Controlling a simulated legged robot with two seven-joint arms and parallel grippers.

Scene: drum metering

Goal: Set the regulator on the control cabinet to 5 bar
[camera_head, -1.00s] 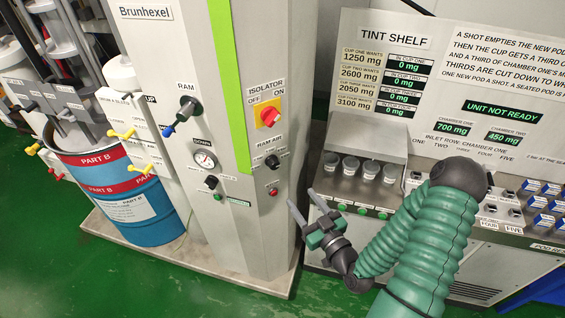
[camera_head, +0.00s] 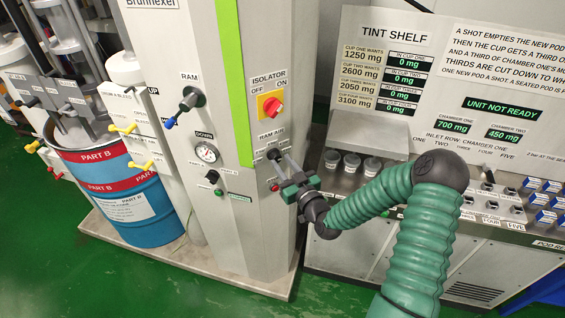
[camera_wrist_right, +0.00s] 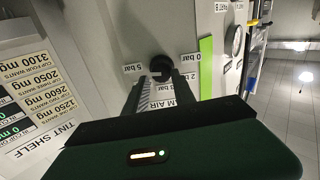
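The regulator is the black knob marked RAM AIR (camera_head: 273,155) on the front of the grey control cabinet (camera_head: 252,225). My right gripper (camera_head: 287,161) is at it, fingers reaching up from the lower right. In the right wrist view the black knob (camera_wrist_right: 161,67) sits between and just beyond the fingertips (camera_wrist_right: 157,84). The fingers are apart, with no clear contact on the knob. A "5 bar" label (camera_wrist_right: 139,68) lies left of the knob and a "0 bar" label (camera_wrist_right: 191,58) right of it. The knob's pointer direction is not readable. My left gripper is not in view.
The red isolator switch (camera_head: 271,106) is above the knob. The gauge (camera_head: 206,153), ram lever (camera_head: 186,102) and black down switch (camera_head: 212,176) are to the left. A small red button (camera_head: 274,186) is just below the gripper. The tint shelf (camera_head: 350,125) stands right.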

